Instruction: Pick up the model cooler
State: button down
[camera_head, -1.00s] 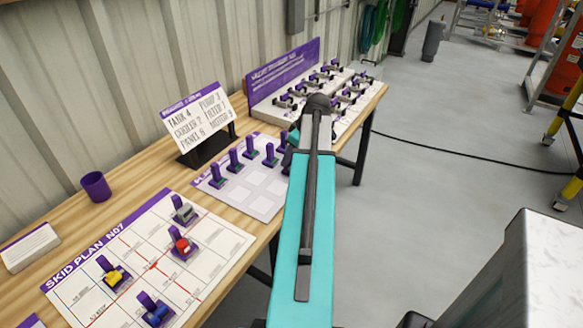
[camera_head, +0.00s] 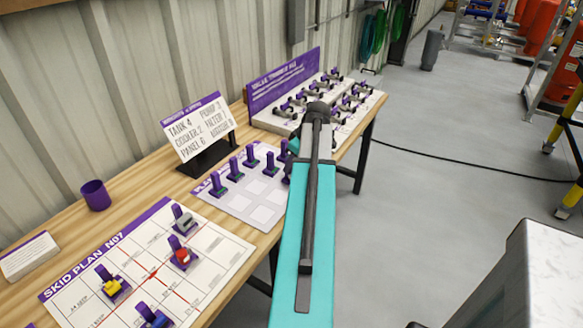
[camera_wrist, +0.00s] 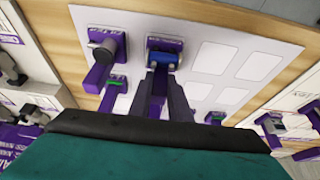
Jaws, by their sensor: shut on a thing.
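In the wrist view my gripper (camera_wrist: 158,98) is shut on the purple upright handle of a small model with a blue body (camera_wrist: 170,57). The model's purple base is over or on the white layout sheet (camera_wrist: 200,50); I cannot tell whether it is lifted. Its label is not readable, so the picture alone does not confirm it as the cooler. In the head view my arm hides most of my gripper and the held model. Several other purple-handled models (camera_head: 235,168) stand on the same sheet (camera_head: 240,202).
A model with a dark round top (camera_wrist: 104,45) stands close left of the held one. The skid plan board (camera_head: 215,250) bears several models. A sign (camera_head: 198,125), a purple cup (camera_head: 95,195) and a rack of small parts (camera_head: 345,112) stand on the bench.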

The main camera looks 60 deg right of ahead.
jog(key=shift+r+b, duration=0.4)
jog(key=shift+r, duration=1)
jog(key=shift+s+a+r, duration=0.2)
jog(key=s+a+r+b, duration=0.1)
jog(key=s+a+b, duration=0.2)
jog(key=s+a, duration=0.7)
jog(key=shift+s+r+b, duration=0.25)
jog(key=shift+s+b, duration=0.15)
jog(key=shift+s, duration=0.4)
jog(key=shift+r, duration=0.15)
